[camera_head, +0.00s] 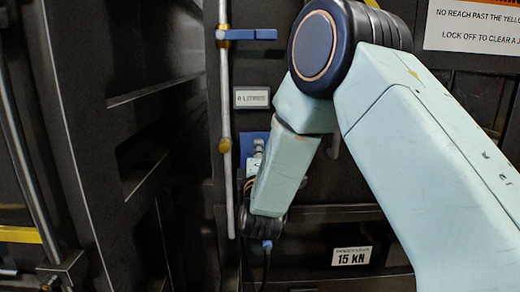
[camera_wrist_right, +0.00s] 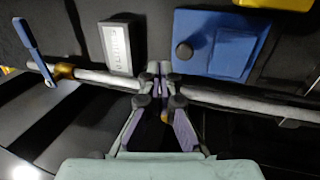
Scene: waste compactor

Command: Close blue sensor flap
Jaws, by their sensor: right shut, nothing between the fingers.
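The blue sensor flap (camera_wrist_right: 230,50) shows in the right wrist view as part of a blue panel with a round dark knob. I cannot tell how far it stands open. In the head view only a strip of the blue panel (camera_head: 247,148) shows, partly hidden behind my right arm. My right gripper (camera_wrist_right: 160,70) is shut and empty, with its fingertips at the grey rod, beside the blue panel. In the head view its fingers are mostly hidden by the wrist; I cannot tell whether they touch anything. My left gripper is not in view.
A label plate (camera_head: 251,98) sits above the panel. A dark door-like panel (camera_head: 120,100) stands at left. A 15 kN sign (camera_head: 351,257) is below.

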